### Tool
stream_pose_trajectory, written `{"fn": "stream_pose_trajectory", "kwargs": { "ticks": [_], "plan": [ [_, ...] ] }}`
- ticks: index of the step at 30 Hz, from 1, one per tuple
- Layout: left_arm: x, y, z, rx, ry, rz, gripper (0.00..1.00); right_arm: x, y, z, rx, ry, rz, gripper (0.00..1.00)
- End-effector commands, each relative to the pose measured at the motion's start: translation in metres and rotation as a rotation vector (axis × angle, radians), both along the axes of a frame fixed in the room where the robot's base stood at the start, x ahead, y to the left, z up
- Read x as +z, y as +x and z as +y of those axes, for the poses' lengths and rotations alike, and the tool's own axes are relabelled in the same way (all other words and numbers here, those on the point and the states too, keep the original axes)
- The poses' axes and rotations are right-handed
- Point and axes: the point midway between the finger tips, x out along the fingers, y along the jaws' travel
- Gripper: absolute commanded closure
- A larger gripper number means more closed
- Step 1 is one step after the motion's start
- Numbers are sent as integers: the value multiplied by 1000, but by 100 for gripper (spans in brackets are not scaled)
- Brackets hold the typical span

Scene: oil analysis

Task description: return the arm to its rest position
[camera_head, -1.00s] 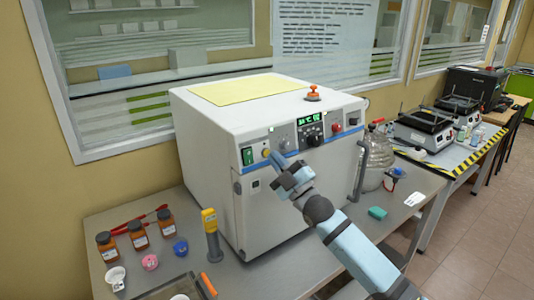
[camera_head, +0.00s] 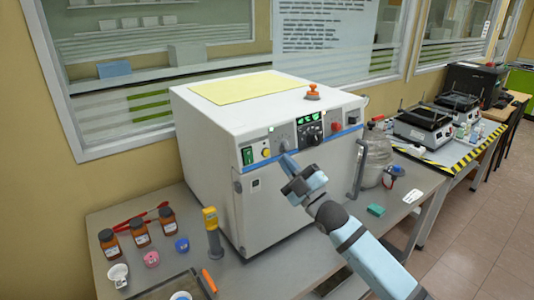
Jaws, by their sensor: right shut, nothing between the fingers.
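My right arm comes in from the lower right. My right gripper (camera_head: 287,161) is shut and empty, in front of the control panel of a white oven-like machine (camera_head: 285,204). Its fingertips point up and left at the blue strip below the panel. I cannot tell whether they touch it. A green switch (camera_head: 247,156) and a yellow button (camera_head: 265,152) show left of the fingertips. A green lit display (camera_head: 309,117) and a black knob (camera_head: 315,140) are above and to the right. My left gripper is not in view.
Brown bottles (camera_head: 140,232), small cups (camera_head: 151,259) and a yellow-handled tool (camera_head: 211,231) stand on the grey table at left. A glass vessel (camera_head: 374,157) and a green block (camera_head: 376,210) are right of the machine, near my forearm. Air in front of the machine's lower left is free.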

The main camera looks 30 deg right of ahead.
Motion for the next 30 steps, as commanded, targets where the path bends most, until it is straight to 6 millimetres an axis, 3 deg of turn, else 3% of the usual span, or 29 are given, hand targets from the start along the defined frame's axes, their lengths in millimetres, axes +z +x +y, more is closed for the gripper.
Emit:
{"fn": "stream_pose_trajectory", "kwargs": {
  "ticks": [10, 14, 17, 20, 24, 27, 30],
  "plan": [
    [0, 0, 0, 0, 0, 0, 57, -2, 0, 1, 1, 3, 5, 100],
    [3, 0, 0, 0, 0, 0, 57, -31, -4, 11, 24, 43, 93, 100],
    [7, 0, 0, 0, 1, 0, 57, -82, -17, 28, 58, 121, 251, 100],
    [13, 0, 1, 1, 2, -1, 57, -148, -43, 53, 90, 234, 461, 100],
    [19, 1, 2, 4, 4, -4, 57, -234, -97, 91, 106, 410, 756, 100],
    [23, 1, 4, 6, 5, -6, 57, -284, -144, 117, 95, 534, 949, 100],
    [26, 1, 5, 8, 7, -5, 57, -320, -187, 138, 71, 640, 1103, 100]
  ]
}}
